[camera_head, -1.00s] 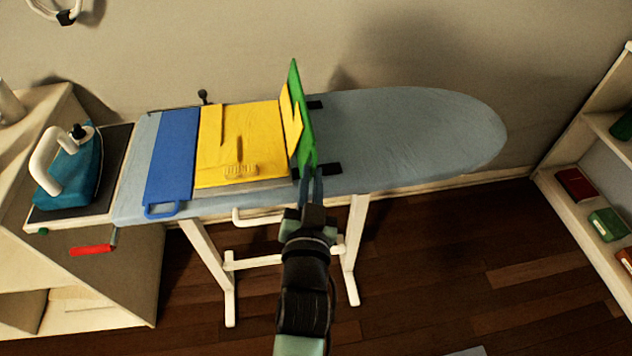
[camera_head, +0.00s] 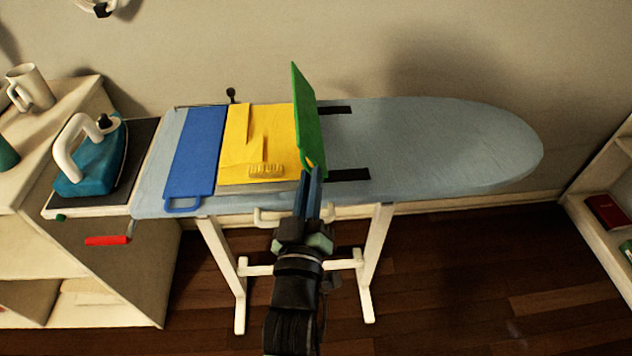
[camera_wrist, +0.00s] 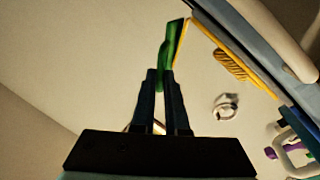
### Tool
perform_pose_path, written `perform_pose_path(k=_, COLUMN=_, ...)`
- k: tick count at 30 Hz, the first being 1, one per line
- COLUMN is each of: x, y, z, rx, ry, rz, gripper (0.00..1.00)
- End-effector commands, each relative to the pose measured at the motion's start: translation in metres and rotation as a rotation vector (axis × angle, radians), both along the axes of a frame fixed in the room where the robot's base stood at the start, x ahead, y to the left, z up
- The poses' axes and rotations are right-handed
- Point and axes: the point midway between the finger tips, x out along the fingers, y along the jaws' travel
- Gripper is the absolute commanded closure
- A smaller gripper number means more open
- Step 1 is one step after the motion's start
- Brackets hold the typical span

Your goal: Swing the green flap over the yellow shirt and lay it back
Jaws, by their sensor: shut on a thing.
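The green flap (camera_head: 308,118) stands raised over the ironing board, its upper end leaning left over the right part of the yellow shirt (camera_head: 250,135). My gripper (camera_head: 310,178) is shut on the flap's lower near corner. In the wrist view the fingers (camera_wrist: 162,82) pinch the green flap (camera_wrist: 169,48), and a yellow shirt edge (camera_wrist: 215,45) shows beside it. A blue flap (camera_head: 194,150) lies flat to the left of the shirt. The shirt's right part is hidden behind the green flap.
The grey-blue ironing board (camera_head: 440,140) is bare to the right, except for two black strips (camera_head: 348,175). A teal iron (camera_head: 92,165) rests on a dark pad at the left. A red handle (camera_head: 107,240) sticks out below it. A wall stands behind the board.

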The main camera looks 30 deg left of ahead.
Motion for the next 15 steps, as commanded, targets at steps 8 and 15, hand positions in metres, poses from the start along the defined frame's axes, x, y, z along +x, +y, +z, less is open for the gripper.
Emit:
perform_pose_path(k=8, x=-0.0018, y=0.0028, z=-0.0020, rx=-0.048, ry=-0.031, rz=0.000, gripper=1.00)
perform_pose_path(k=15, x=-0.0019, y=0.0028, z=-0.0020, rx=-0.052, ry=-0.035, rz=0.000, gripper=1.00)
